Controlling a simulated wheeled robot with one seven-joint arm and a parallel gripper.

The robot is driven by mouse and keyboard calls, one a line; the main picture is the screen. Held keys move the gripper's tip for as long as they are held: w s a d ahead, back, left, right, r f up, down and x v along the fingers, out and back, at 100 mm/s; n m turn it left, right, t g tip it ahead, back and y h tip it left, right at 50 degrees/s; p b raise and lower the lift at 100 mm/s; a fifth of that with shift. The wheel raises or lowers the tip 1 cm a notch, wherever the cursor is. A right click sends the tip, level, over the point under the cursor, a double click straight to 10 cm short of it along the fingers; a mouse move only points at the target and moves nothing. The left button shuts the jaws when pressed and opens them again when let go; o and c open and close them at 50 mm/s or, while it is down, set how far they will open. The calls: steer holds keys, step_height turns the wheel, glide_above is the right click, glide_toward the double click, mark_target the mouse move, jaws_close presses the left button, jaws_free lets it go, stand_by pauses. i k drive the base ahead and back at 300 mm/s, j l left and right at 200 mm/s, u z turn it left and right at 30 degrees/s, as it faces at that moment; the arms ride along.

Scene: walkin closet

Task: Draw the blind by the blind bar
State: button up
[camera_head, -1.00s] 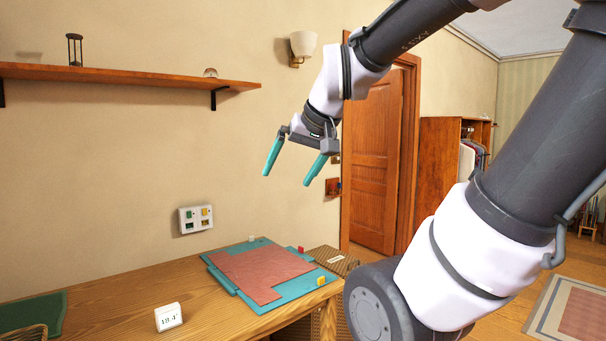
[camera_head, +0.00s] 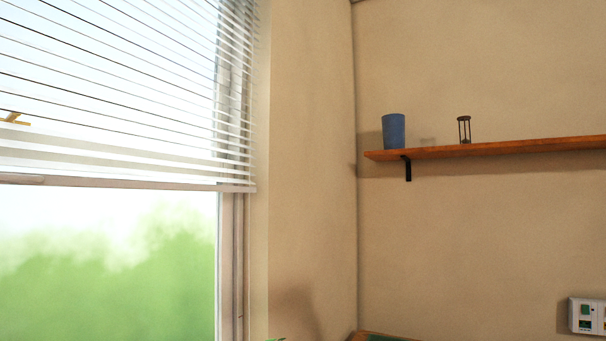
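The white slatted blind (camera_head: 120,90) hangs over the upper part of the window at the left. Its blind bar (camera_head: 130,184) runs along the lower edge, nearly level, and the glass below it is uncovered. The bar's right end is near the window frame; its left end is out of view. My gripper is not clearly in view. A tiny green sliver at the bottom edge, below the window wall, is too small to identify.
The window frame (camera_head: 231,250) borders the bare side wall. On the right wall, a wooden shelf (camera_head: 500,147) holds a blue cup (camera_head: 393,131) and an hourglass (camera_head: 464,129). A white wall panel (camera_head: 586,316) is at the lower right. A small yellow piece (camera_head: 14,118) shows at the left edge.

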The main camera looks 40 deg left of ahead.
mark_target(6, 177)
steer(key=u, duration=0.45)
steer(key=l+u, duration=0.1)
steer(key=u, duration=0.3)
steer(key=k+u, duration=0.1)
steer(key=u, duration=1.2)
steer(key=k+u, duration=0.1)
steer(key=u, duration=0.75)
